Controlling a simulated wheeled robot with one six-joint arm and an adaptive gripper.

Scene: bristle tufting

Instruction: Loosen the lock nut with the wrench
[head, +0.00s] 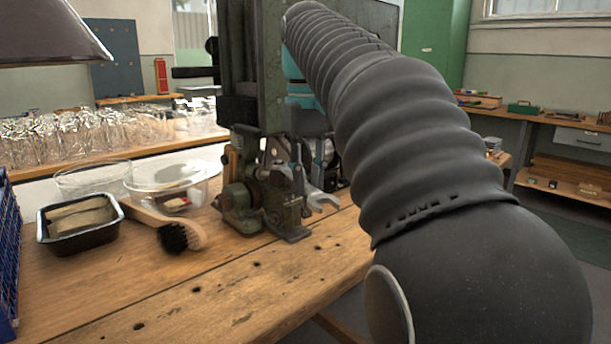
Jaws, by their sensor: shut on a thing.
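A green-grey tufting machine (245,195) stands on the wooden bench. A silver open-ended wrench (321,199) shows its forked jaw low at the machine's right side, pointing right. My gripper (318,160) is beside the machine, just above that jaw, partly hidden by the machine and my arm. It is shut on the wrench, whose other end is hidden. I cannot make out the lock nut among the small machine parts, nor whether the wrench touches it.
A wooden brush (175,236) with black bristles lies left of the machine. Behind it are clear bowls (165,185) and a black tray (78,245) with pale contents. A blue crate (8,255) is at the left edge. The front of the bench (225,290) is clear.

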